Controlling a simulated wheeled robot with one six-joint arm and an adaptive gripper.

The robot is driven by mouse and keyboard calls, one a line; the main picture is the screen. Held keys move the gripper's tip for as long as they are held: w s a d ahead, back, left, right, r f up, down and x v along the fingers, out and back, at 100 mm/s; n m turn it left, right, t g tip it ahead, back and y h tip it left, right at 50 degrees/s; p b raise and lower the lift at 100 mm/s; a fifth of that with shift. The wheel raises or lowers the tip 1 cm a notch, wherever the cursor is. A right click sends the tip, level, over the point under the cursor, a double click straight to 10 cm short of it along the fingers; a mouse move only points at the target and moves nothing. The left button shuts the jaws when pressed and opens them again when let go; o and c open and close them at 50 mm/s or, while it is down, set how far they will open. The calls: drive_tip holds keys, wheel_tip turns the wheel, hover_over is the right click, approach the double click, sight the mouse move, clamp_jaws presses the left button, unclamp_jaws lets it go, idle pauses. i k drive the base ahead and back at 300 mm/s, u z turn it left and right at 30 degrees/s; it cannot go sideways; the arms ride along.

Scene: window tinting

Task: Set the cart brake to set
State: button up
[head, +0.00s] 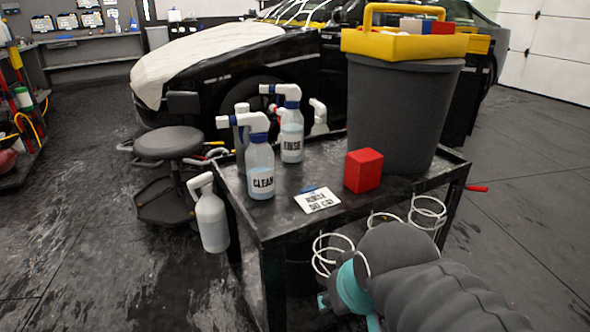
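The black cart (285,222) stands in front of me with bottles, a red block and a dark bin on its top. A small red lever (477,188) sticks out past the cart's right edge. It may be the brake, but I cannot tell for sure, nor can I read its setting. The cart's wheels and lower part are mostly hidden. My arm, dark with teal parts, reaches in from the bottom right in front of the cart. I cannot make out my gripper's fingers.
Bottles marked CLEAN (261,172) and RINSE (292,135) stand on the cart. Another bottle (211,222) hangs at its left side. A stool (168,143) stands left and a car (225,70) behind. Floor at right is clear.

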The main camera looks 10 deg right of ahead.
sight(471, 188)
drive_tip(key=z, duration=1.9)
drive_tip(key=i, duration=0.95)
drive_tip(key=u, duration=0.6)
